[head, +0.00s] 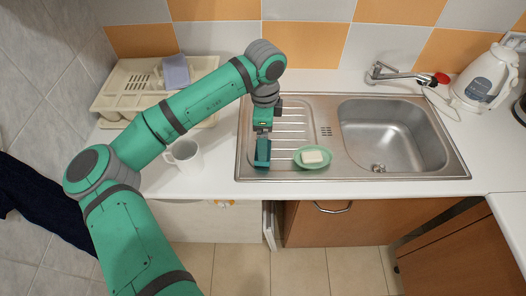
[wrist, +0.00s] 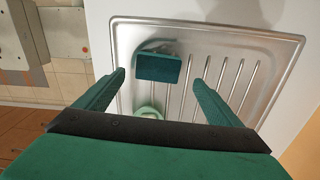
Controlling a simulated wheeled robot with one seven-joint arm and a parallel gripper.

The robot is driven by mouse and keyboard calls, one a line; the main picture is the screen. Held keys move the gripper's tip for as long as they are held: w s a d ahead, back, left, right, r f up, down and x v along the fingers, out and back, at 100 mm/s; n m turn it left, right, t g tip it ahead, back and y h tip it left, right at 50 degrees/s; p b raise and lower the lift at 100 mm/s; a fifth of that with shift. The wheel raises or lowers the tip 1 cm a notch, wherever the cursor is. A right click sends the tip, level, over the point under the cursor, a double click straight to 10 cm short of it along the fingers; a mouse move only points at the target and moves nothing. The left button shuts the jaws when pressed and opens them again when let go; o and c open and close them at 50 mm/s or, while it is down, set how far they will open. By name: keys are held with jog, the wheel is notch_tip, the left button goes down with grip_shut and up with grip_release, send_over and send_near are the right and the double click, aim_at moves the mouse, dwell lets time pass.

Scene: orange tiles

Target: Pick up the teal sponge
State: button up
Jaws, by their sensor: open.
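The teal sponge (wrist: 158,67) is a dark teal block on the ribbed metal drainboard. In the wrist view it lies between and just beyond the fingertips of my gripper (wrist: 159,77), with a gap on each side. My gripper is open and holds nothing. In the head view my gripper (head: 263,131) is above the left part of the drainboard, with the teal sponge (head: 262,152) directly below it. The similar teal colours make their border hard to tell there.
A green soap dish (head: 313,164) with white soap sits right of the sponge. The sink basin (head: 392,135) and tap (head: 395,75) are further right. A white mug (head: 186,156) and a dish rack (head: 133,88) holding a purple-grey block (head: 176,72) stand left.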

aim_at(256, 162)
jog(key=shift+s+a+f, duration=0.1)
jog(key=shift+s+f, duration=0.05)
jog(key=shift+f, duration=1.25)
jog(key=shift+s+a+f, duration=0.1)
jog(key=shift+f, duration=1.25)
jog(key=c, duration=1.1)
